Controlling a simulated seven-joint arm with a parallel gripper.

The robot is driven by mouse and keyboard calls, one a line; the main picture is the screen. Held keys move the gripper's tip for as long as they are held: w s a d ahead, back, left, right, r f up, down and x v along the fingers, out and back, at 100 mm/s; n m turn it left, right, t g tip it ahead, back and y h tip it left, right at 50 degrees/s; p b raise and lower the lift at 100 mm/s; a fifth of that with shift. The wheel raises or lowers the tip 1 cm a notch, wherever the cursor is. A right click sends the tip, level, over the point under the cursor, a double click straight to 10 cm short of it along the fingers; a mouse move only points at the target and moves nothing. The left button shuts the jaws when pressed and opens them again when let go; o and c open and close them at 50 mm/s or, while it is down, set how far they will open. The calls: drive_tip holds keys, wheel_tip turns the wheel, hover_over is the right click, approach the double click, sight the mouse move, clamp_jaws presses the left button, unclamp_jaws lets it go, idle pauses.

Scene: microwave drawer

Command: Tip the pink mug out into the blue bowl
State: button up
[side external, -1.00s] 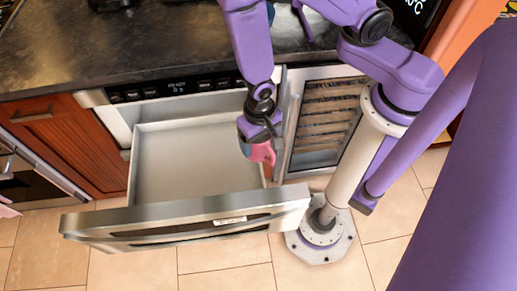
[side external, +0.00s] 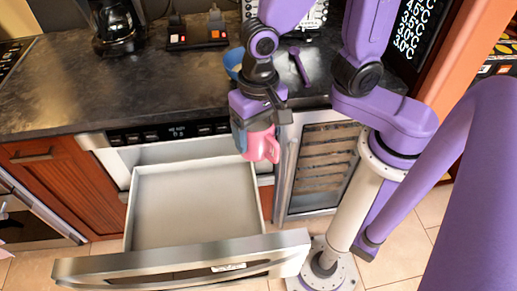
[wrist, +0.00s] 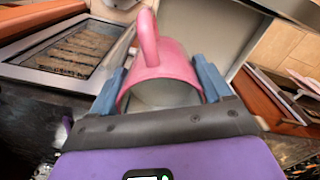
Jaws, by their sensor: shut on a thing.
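The pink mug (side external: 261,144) is held in my gripper (side external: 248,132), which is shut on it. It hangs above the right back part of the open drawer, near the counter's front edge. In the wrist view the pink mug (wrist: 165,68) sits between the two blue-grey fingers of my gripper (wrist: 162,88), its handle upward in the picture. Its pale inside shows, but I cannot tell what it holds. The blue bowl (side external: 233,63) stands on the dark counter behind my gripper, partly hidden by my arm.
The microwave drawer (side external: 190,256) is pulled open and looks empty. A purple utensil (side external: 299,65) lies right of the bowl. A coffee maker (side external: 117,27) and a small black-and-red device (side external: 197,36) stand at the back. The left counter is clear.

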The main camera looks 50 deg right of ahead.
wheel_tip(320, 180, up, 12)
drive_tip(key=w+d+r+m, duration=0.2)
drive_tip(key=w+m, duration=0.8)
drive_tip(key=w, duration=0.6)
drive_tip(key=w+d+m+t, duration=0.1)
drive_tip(key=w+d+m, duration=0.8)
drive_tip(key=w+d, duration=0.45)
drive_tip(key=w+d+f+m, duration=0.2)
drive_tip(key=w+d+m, duration=0.25)
drive_tip(key=d, duration=0.45)
drive_tip(key=shift+m, duration=0.25)
drive_tip(key=shift+s+d+f, duration=0.15)
drive_tip(key=shift+f, duration=1.15)
drive_tip(key=shift+s+d+f, duration=0.1)
drive_tip(key=shift+f, duration=1.2)
